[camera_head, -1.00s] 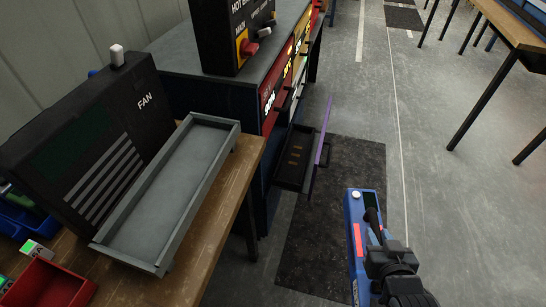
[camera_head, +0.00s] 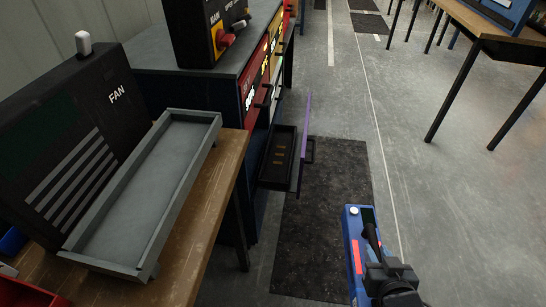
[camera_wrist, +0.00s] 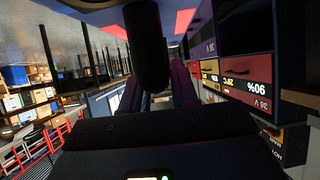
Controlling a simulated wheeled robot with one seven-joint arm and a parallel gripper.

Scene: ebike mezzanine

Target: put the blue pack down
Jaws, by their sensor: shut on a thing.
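The blue pack (camera_head: 355,260) is at the lower right of the head view, with a red stripe, a white round knob and a dark panel on its top. My gripper (camera_head: 374,243) is shut on its black handle, and the pack hangs above the floor, right of the workbench. In the wrist view a dark handle-like bar (camera_wrist: 147,45) stands at the top centre, and a large dark body fills the bottom. The lower end of the pack is cut off by the head view's edge.
A grey tray (camera_head: 72,246) sits before a black FAN unit (camera_head: 75,140) on the wooden bench (camera_head: 215,185). Beyond is a drawer cabinet (camera_head: 225,90) with an open drawer (camera_head: 279,155). A dark mat (camera_head: 325,220) lies on the floor. Another table (camera_head: 490,30) stands at right; floor between is clear.

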